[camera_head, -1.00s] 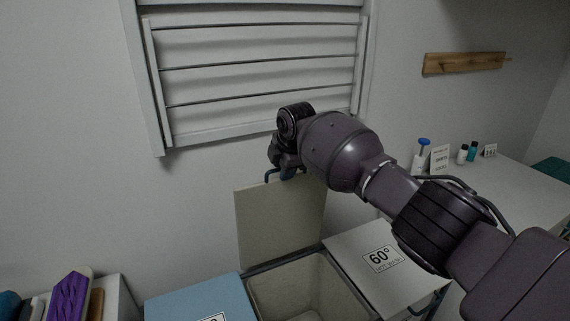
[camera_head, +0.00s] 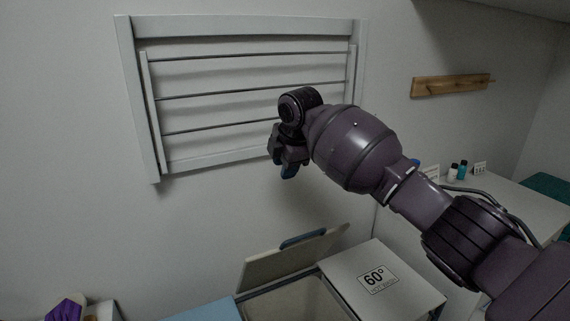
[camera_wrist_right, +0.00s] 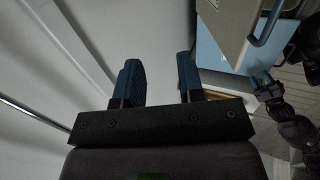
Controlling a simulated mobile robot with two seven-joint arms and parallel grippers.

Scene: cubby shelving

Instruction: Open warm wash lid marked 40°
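The middle bin's lid (camera_head: 285,262) is raised at the back of its opening (camera_head: 295,300), with a blue handle (camera_head: 303,239) near its upper edge. It looks foreshortened, and its 40° label is not visible. My right gripper (camera_head: 288,170) hangs above the lid, apart from the handle. In the right wrist view its two blue fingers (camera_wrist_right: 160,82) are spread with nothing between them. My left gripper (camera_wrist_right: 264,82) seems to show at the right of that view, too small to read.
A closed white lid marked 60° (camera_head: 378,279) is to the right, and a blue lid (camera_head: 208,312) to the left. A wall drying rack (camera_head: 250,95) is behind my right gripper. A counter (camera_head: 515,190) with small bottles stands at the right.

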